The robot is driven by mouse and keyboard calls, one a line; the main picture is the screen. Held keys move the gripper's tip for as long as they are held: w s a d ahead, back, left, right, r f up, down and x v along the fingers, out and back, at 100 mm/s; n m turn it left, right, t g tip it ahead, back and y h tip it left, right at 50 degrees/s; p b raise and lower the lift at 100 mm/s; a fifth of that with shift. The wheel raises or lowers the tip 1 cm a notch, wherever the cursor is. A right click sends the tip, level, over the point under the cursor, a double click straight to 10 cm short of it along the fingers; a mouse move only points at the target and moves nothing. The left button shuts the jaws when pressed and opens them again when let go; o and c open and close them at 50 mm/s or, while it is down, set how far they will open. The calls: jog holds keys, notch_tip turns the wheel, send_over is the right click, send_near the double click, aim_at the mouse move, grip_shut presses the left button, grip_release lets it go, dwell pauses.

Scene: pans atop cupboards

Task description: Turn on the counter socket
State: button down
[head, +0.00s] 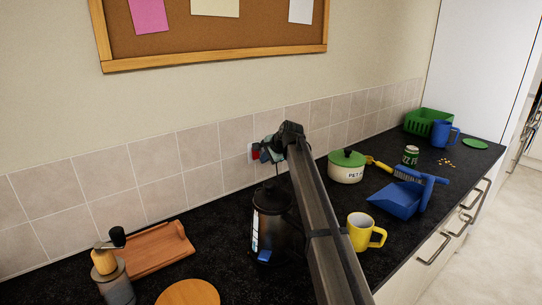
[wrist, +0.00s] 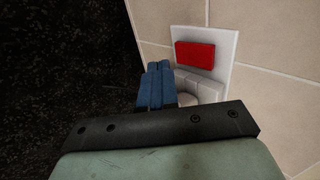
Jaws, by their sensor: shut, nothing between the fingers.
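The counter socket (wrist: 229,62) is a white plate on the tiled wall, with a red switch (wrist: 194,55) on it. Below the red switch a pale, rounded part of the socket is partly hidden by my gripper. In the wrist view my gripper (wrist: 158,68) has its two blue fingers shut together, empty, just left of the red switch. I cannot tell whether they touch the socket. In the head view the socket (head: 251,151) shows as a small white and red patch, mostly hidden by my gripper (head: 264,154) and arm.
A dark coffee maker (head: 270,222) stands on the counter below the socket. A green-lidded pot (head: 346,172), a yellow mug (head: 361,236) and a blue dustpan (head: 397,199) stand right of my arm. A wooden board (head: 156,249) and a grinder (head: 111,277) are left.

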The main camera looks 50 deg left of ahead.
aim_at(256, 155)
jog(key=shift+a+f, duration=0.1)
jog(key=shift+a, duration=1.3)
jog(key=shift+a+f, duration=0.15)
jog(key=shift+a, duration=0.15)
jog(key=shift+r, duration=0.9)
